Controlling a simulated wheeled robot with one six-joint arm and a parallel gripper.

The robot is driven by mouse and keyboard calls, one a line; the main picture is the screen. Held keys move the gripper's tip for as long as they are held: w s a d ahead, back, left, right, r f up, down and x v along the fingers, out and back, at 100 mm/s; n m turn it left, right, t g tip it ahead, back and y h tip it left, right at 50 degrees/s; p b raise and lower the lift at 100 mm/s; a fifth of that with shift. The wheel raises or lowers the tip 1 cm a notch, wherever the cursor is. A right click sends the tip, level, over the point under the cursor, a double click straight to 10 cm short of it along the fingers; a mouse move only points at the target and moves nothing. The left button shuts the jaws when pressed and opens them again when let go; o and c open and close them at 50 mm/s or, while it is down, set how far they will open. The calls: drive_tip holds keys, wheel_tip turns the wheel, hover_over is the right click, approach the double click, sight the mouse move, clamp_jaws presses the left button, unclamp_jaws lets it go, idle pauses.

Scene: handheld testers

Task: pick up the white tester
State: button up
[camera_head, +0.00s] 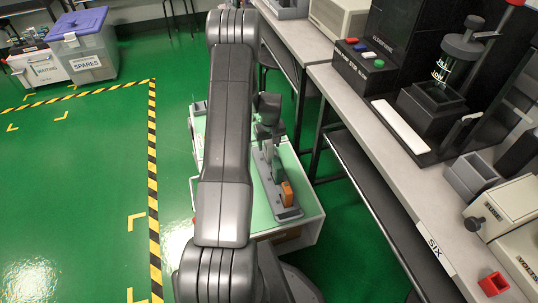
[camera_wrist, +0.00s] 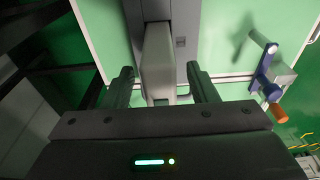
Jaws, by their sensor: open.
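The white tester (camera_wrist: 158,60) stands in a long grey rack (camera_wrist: 184,25) in the wrist view. My gripper (camera_wrist: 160,74) is open, with one finger on each side of the tester and a gap on both sides. The tester's near end is partly hidden by the gripper body. In the head view, my gripper (camera_head: 268,112) is over the far part of the rack (camera_head: 289,212), and my arm hides part of the scene. An orange tester (camera_head: 287,194) stands at the rack's near end.
The rack lies on a green-topped cart (camera_head: 304,199). A blue device with a crank and orange handle (camera_wrist: 266,72) is at the right in the wrist view. A grey workbench (camera_head: 375,135) with equipment runs along the right.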

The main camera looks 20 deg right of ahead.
drive_tip(key=shift+f, duration=0.55)
drive_tip(key=shift+w+r, duration=0.1)
clamp_jaws()
